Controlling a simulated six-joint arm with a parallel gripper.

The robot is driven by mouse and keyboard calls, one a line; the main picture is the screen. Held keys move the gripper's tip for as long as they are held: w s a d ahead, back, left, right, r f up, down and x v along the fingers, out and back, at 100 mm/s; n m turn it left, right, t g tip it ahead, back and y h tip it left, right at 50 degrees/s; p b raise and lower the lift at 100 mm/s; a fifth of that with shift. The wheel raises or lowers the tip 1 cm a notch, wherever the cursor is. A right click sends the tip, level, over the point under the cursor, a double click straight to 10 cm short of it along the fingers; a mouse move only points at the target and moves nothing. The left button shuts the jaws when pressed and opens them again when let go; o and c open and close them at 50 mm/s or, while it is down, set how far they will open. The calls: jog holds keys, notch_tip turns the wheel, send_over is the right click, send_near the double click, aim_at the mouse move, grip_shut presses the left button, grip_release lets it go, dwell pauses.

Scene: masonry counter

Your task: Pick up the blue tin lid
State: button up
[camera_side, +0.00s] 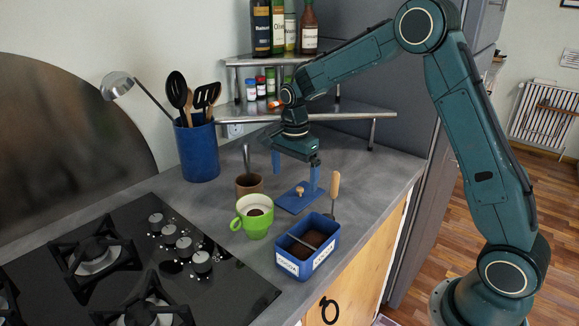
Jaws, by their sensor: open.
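The blue tin lid (290,204) lies flat on the grey counter, with a small wooden knob (299,190) on its top. My gripper (295,181) points down above the lid. Its two blue fingers are spread apart, with nothing between them that I can see held. The right finger's tip overlaps the lid's far right part in the picture; I cannot tell whether they touch.
A green mug (254,222) and a brown cup (249,186) stand left of the lid. A wooden-handled tool (333,190) stands to the right. A blue utensil pot (196,150), a metal shelf (345,112) with jars and bottles, and a black hob (130,260) surround the area.

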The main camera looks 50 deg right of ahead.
aim_at(294, 200)
jog(key=shift+f, duration=0.6)
jog(key=shift+w+d+f, duration=0.1)
jog(key=shift+d+f, duration=0.05)
jog(key=shift+f, duration=2.4)
jog(key=shift+c, duration=0.2)
jog(key=c, duration=1)
